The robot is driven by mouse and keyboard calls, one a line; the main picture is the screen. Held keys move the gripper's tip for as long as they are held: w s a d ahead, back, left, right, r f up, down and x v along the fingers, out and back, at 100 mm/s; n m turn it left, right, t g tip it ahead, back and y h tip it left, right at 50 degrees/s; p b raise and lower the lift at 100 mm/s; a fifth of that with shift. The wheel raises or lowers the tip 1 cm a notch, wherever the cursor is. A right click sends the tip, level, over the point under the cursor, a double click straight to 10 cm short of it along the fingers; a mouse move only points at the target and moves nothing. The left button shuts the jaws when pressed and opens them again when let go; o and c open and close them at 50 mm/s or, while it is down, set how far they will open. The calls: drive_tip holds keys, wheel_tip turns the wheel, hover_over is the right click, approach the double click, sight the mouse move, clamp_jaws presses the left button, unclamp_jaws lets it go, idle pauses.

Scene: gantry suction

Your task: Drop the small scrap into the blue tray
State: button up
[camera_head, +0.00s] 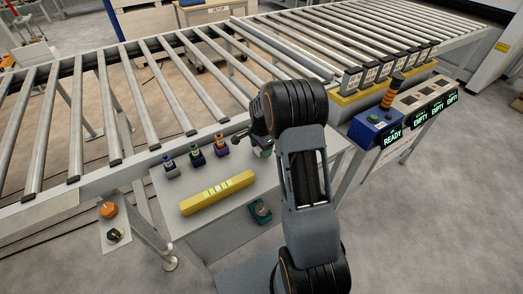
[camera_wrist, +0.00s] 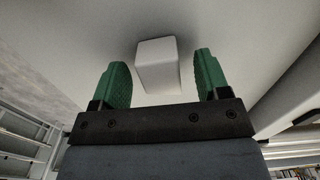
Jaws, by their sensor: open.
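A pale, blocky piece (camera_wrist: 157,62) shows between my green fingers in the wrist view, on or over a light grey surface; it may be the small scrap. My gripper (camera_wrist: 162,72) is open, with a gap between the piece and each finger. In the head view my arm hides most of the gripper, and the pale piece cannot be made out. A small teal-blue, tray-like item (camera_head: 260,212) with a dark inside lies near the table's front edge; it may be the blue tray.
A roller conveyor (camera_head: 130,95) runs behind.

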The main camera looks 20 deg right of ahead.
drive_tip(key=shift+f, duration=0.2)
drive_tip(key=shift+c, duration=0.3)
drive_tip(key=c, duration=1)
drive_tip(key=shift+r, duration=0.15)
